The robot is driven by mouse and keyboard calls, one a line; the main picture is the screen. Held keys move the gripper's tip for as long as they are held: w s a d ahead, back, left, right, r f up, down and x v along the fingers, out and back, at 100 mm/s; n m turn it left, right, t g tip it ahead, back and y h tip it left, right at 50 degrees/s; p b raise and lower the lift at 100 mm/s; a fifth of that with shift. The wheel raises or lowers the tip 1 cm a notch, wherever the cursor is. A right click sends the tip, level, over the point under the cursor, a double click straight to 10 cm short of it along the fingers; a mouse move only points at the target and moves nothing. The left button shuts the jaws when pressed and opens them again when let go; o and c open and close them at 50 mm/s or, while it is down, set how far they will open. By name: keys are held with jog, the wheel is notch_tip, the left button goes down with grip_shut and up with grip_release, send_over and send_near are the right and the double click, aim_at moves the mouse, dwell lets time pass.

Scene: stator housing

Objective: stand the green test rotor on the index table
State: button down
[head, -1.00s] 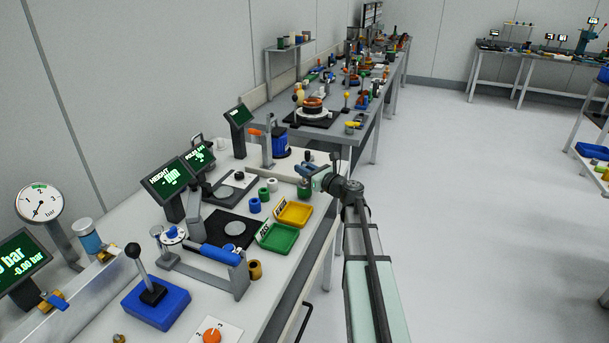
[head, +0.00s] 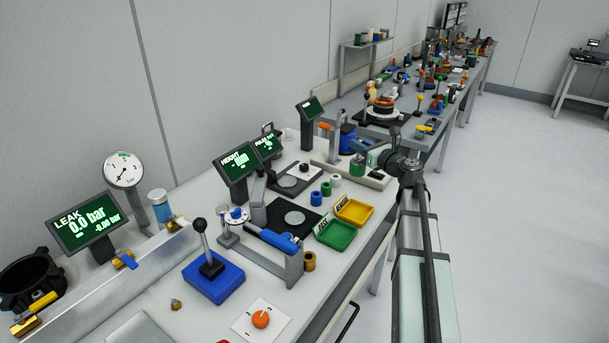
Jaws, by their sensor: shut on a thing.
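The green test rotor (head: 357,169) is a small green cylinder, held about upright below my gripper (head: 364,159). My gripper is shut on it at the back right of the near bench, and it appears raised above the bench top. The jaws are small and partly hidden at this angle. Another, smaller green cylinder (head: 326,189) stands on the bench to the left. I cannot tell for sure which fixture is the index table; a small white disc with blue marks (head: 237,215) sits on a stand left of the blue-handled fixture.
A yellow tray (head: 355,212) and a green tray (head: 336,234) lie in front of my gripper. Black mats with grey discs (head: 295,217), display posts and a blue lever box (head: 213,277) crowd the bench. A blue cylinder (head: 316,198) stands near the trays.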

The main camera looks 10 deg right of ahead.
jog(key=w+a+r+n+g+y, duration=0.1)
jog(key=w+a, duration=0.1)
jog(key=a, duration=0.7)
jog(key=w+a+r+n+y, duration=0.1)
jog(key=w+a, duration=0.1)
jog(key=a, duration=0.7)
jog(key=w+a+r+n+g+y, duration=0.1)
jog(key=w+a+y, duration=0.1)
jog(key=a, duration=0.7)
jog(key=shift+w+d+m+t+h, duration=1.1)
jog(key=shift+w+d+m+h, duration=0.75)
jog(key=shift+d+h, duration=0.45)
notch_tip(320, 180, down, 10)
jog(key=shift+r, duration=0.25)
jog(key=shift+w+f, duration=0.1)
jog(key=shift+f, duration=0.05)
jog(key=c, duration=1)
grip_release()
jog(key=v, duration=1.2)
